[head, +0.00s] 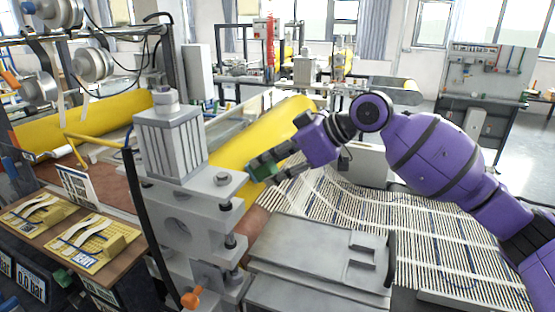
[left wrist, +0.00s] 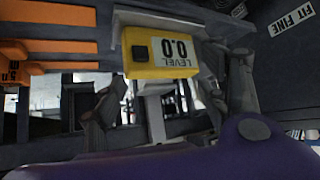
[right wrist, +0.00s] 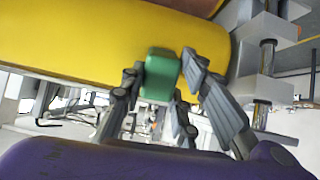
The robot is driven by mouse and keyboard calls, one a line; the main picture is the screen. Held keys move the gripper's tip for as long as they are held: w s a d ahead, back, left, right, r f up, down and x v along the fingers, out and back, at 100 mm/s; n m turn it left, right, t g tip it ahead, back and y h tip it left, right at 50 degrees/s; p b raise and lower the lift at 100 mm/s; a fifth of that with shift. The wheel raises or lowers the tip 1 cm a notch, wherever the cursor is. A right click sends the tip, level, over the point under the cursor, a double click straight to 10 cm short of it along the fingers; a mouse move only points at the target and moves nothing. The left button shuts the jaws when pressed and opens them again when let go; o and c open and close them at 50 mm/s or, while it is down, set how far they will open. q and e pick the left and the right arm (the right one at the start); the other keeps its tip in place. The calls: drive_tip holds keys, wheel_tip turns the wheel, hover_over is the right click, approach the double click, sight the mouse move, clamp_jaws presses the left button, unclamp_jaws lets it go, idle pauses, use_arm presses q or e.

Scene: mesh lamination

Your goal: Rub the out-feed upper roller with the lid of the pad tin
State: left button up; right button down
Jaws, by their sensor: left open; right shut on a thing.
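My right gripper (head: 266,172) is shut on a small green block-shaped thing (right wrist: 159,75), which I take to be the pad tin's lid. The green thing also shows in the head view (head: 263,169), partly hidden by the fingers. The roller fills the top of the right wrist view (right wrist: 90,40). I cannot tell whether the green thing touches it. A reddish-brown roller (head: 253,226) lies below. My left gripper (left wrist: 165,95) is open; it is not visible in the head view.
A yellow level gauge (left wrist: 158,52) reading 0.0 shows beyond my left fingers. The grey roller stand (head: 175,140) is left of my right gripper. Yellow boards (head: 90,242) lie on a left shelf.

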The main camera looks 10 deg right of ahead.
drive_tip(key=shift+s+a+f, duration=0.1)
drive_tip(key=shift+s+a, duration=0.55)
drive_tip(key=shift+s, duration=0.3)
drive_tip(key=shift+s+a+f, duration=0.1)
drive_tip(key=shift+s+a, duration=0.55)
drive_tip(key=shift+s, duration=0.3)
drive_tip(key=shift+d+r, duration=0.1)
drive_tip(key=shift+v, duration=2.9)
drive_tip(key=shift+d, duration=0.15)
drive_tip(key=shift+v, duration=1.45)
drive_tip(key=shift+s+f, duration=0.1)
drive_tip(key=shift+f, duration=0.15)
